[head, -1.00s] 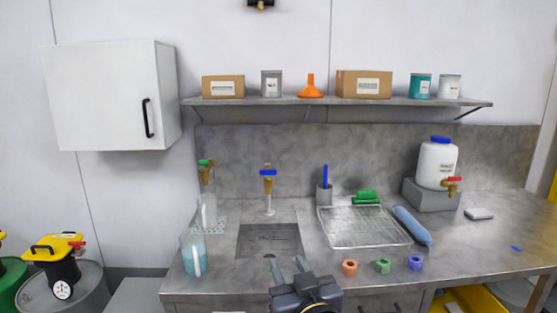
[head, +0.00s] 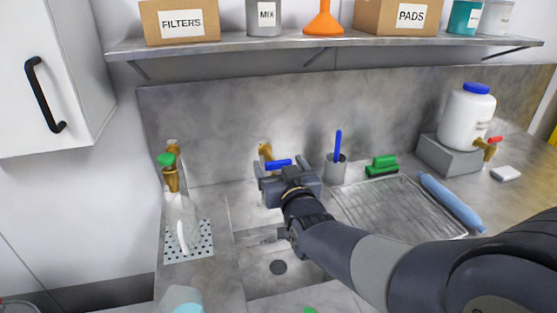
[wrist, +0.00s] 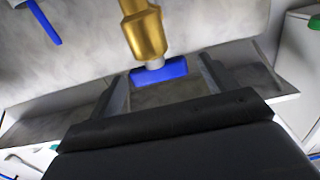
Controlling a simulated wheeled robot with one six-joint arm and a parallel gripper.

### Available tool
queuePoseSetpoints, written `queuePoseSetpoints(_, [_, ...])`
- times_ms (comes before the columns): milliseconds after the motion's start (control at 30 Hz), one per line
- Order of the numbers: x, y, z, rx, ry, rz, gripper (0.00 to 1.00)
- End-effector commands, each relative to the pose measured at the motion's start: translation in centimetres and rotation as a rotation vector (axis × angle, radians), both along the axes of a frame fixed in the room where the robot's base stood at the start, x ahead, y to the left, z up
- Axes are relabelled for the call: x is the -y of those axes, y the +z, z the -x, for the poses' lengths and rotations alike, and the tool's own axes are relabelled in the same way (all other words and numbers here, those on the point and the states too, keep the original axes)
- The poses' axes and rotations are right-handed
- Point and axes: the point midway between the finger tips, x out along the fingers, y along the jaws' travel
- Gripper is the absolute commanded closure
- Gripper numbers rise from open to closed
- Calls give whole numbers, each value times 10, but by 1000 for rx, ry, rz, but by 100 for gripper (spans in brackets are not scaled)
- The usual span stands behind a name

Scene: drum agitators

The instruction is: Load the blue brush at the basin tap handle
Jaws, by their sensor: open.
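The basin tap (head: 265,151) is brass with a blue lever handle (head: 279,163) and stands behind the sunken basin (head: 255,262). My gripper (head: 281,167) is open at the handle. In the wrist view the blue handle (wrist: 162,72) lies crosswise between my two fingers, its right end close to or behind the right finger; I cannot tell whether they touch. The brass tap body (wrist: 145,33) rises above it there. A blue brush handle (head: 338,145) stands upright in a grey cup (head: 335,170), right of the tap. Its lower part is hidden.
A green-handled tap (head: 168,172) and a clear bottle (head: 181,220) stand left of the basin. A wire rack (head: 385,208), a blue roller (head: 452,202) and a green brush (head: 383,166) lie to the right. A loaded shelf (head: 330,48) hangs above.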

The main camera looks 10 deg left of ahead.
Motion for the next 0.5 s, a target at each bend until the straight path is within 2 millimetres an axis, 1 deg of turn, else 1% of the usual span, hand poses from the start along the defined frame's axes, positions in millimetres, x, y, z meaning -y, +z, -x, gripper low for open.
queuePoseSetpoints(100, [-4, 1, -10, 0, -1, 0, 20])
queuePoseSetpoints(200, [-6, 0, -14, -1, 0, 0, 20])
queuePoseSetpoints(500, [-7, 0, -15, 0, 0, 0, 20])
